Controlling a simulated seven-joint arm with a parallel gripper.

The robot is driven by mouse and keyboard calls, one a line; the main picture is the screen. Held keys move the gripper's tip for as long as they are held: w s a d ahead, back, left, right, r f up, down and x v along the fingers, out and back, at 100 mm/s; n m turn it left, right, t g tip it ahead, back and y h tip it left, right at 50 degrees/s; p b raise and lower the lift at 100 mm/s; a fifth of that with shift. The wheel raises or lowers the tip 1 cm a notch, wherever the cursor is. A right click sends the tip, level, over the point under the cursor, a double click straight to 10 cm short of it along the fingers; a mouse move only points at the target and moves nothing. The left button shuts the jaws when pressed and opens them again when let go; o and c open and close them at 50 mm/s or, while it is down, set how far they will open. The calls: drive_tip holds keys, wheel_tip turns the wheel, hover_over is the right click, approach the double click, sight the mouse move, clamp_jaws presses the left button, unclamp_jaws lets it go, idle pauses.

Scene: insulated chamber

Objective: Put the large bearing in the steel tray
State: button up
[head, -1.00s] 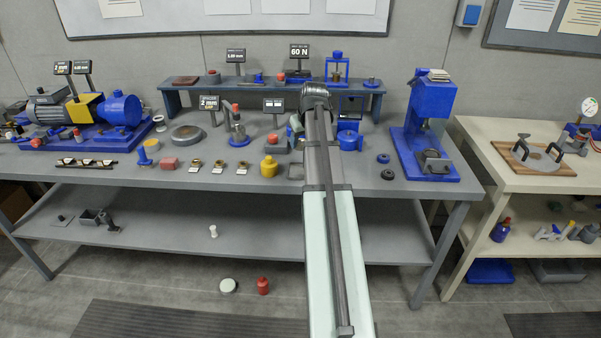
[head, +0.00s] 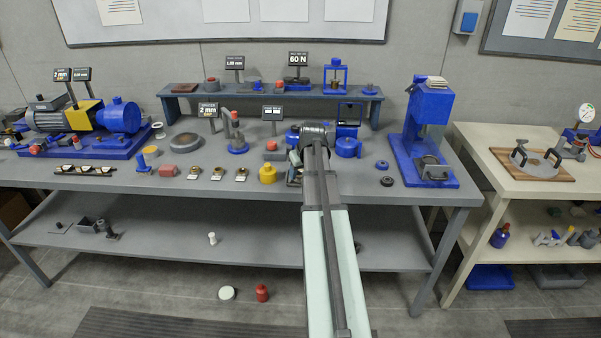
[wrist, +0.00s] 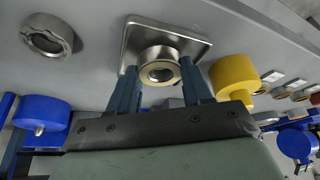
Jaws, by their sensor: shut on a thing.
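My gripper (wrist: 163,80) is shut on the large bearing (wrist: 160,72), a shiny steel ring with a brass-toned rim, held between its two blue-grey fingers. The steel tray (wrist: 195,46), a square shallow plate, lies right behind the bearing in the wrist view. The bearing overlaps the tray there; I cannot tell whether it touches the tray floor. In the head view my arm's end hides the bearing and most of the tray.
A yellow weight (wrist: 235,75) stands close beside the tray, also in the head view (head: 267,173). A blue round part (wrist: 42,112) and a grey ring (wrist: 47,36) lie on the other side. The blue press (head: 430,115) stands at the bench's right end.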

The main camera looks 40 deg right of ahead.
drive_tip(key=shift+f, duration=0.35)
drive_tip(key=o, duration=0.9)
drive_tip(key=shift+r, duration=0.1)
drive_tip(key=v, duration=1.2)
